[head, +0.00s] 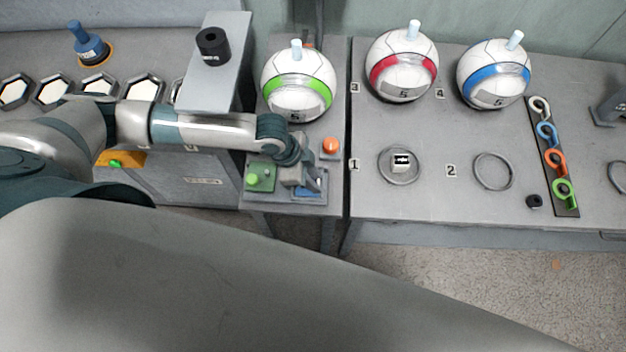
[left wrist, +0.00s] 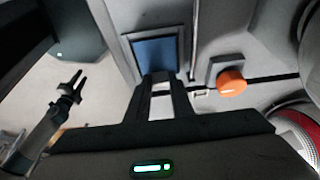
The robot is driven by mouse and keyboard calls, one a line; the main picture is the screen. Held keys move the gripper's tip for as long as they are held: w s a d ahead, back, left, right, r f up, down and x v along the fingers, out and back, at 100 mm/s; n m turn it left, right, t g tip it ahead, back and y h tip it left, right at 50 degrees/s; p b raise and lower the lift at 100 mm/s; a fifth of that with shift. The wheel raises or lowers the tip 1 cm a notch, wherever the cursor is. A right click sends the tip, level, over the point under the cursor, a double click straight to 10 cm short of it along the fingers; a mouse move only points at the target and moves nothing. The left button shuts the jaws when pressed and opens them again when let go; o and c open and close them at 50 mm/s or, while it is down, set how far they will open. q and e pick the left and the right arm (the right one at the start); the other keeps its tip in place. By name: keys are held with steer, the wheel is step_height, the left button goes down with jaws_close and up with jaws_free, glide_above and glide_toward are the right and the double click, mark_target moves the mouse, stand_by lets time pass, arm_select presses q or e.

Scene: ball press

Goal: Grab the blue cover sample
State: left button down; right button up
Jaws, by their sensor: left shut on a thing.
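The blue cover sample (head: 315,185) is a flat blue square at the front of the small stand between the two tables. It also shows in the left wrist view (left wrist: 157,54), framed by a grey rim. My left gripper (head: 308,189) is at the sample and partly hides it in the head view. In the left wrist view its fingers (left wrist: 160,82) are shut on the sample's near edge. My right gripper (left wrist: 74,87) shows at the left of the left wrist view, with its fingers apart and empty, away from the sample.
A green-banded ball (head: 299,88) stands further back. The right table holds red and blue balls, rings and a strip of coloured hooks (head: 554,160).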

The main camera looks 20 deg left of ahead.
arm_select(q)
steer(key=shift+r+b, duration=0.3)
steer(key=shift+r, duration=0.3)
step_height(320, 180, up, 2)
steer(key=shift+r+b, duration=0.15)
steer(key=shift+b, duration=0.35)
steer(key=w+d+r+b, duration=0.1)
steer(key=d+r+b, duration=0.2)
steer(key=d+r, duration=0.4)
steer(key=d, duration=0.4)
steer(key=shift+w+d+r, duration=0.15)
steer(key=shift+w+d, duration=0.15)
steer(key=shift+w, duration=0.05)
